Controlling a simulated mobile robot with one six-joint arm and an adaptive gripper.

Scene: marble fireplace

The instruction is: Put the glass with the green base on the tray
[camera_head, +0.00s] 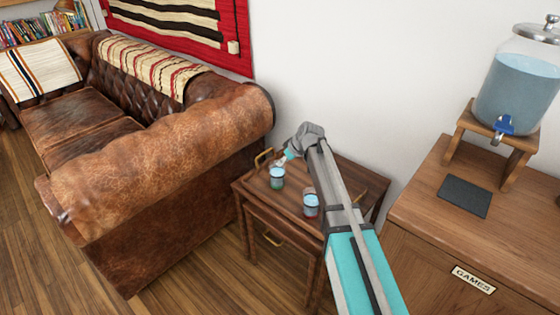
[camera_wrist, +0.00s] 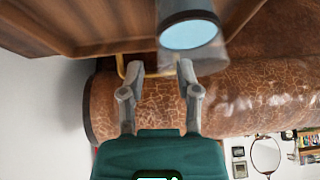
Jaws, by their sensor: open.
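The glass with the green base (camera_head: 277,182) stands upright on the small wooden side table (camera_head: 252,186). My gripper (camera_head: 284,159) is open and empty, just above and behind the green-based glass. In the wrist view, my gripper's fingers (camera_wrist: 160,70) are spread apart. A glass (camera_wrist: 190,38) with a pale blue round face shows beyond the right finger; its base colour cannot be told there. A flat dark rectangular slab (camera_head: 465,196), possibly the tray, lies on the cabinet.
The wooden cabinet (camera_head: 412,213) stands at right, with a water dispenser (camera_head: 519,80) on a wooden stand behind the slab. A brown leather sofa (camera_head: 160,150) borders the side table on the left.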

